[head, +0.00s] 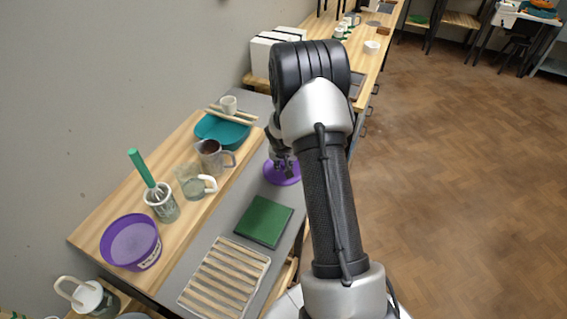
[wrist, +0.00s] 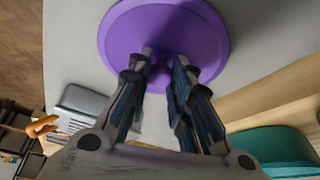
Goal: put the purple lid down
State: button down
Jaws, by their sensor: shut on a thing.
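The purple lid (wrist: 205,45) is a round disc with a knob at its middle. My gripper (wrist: 160,70) is shut on the lid's knob, with the fingers on either side of it. In the head view the lid (head: 284,177) shows at the grey part of the bench, partly hidden by my gripper (head: 281,165) and arm. I cannot tell whether the lid touches the grey surface or is a little above it. A purple tub (head: 131,243) stands open at the near left on the wooden board.
A green square mat (head: 263,221) and a slatted rack (head: 222,279) lie nearer on the grey surface (head: 205,243). Jugs (head: 212,158), a whisk in a jar (head: 160,202) and a teal basin (head: 222,130) stand on the wooden board to the left.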

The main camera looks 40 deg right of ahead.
jog(key=c, duration=1.4)
grip_release()
jog(key=shift+c, duration=0.2)
jog(key=shift+r+p, duration=0.35)
jog(key=shift+p, duration=0.05)
jog(key=s+a+r+n+p, duration=0.1)
jog(key=s+a+r, duration=0.35)
jog(key=r, duration=0.55)
jog(key=s+a+r+n+p, duration=0.1)
jog(key=s+a+r, duration=0.35)
jog(key=r, duration=0.45)
jog(key=s+a+r+n+p, duration=0.1)
jog(key=s+a+r, duration=0.4)
jog(key=r, duration=0.5)
jog(key=s+a+r+n+y, duration=0.1)
jog(key=s+a+r+n, duration=0.1)
jog(key=s+a, duration=0.4)
jog(key=s+a+r+n+t+y, duration=0.1)
jog(key=s+a+r+n, duration=0.1)
jog(key=s+a, duration=0.4)
jog(key=s+r, duration=0.1)
jog(key=s, duration=0.3)
jog(key=shift+s+y, duration=0.3)
jog(key=shift+y, duration=0.1)
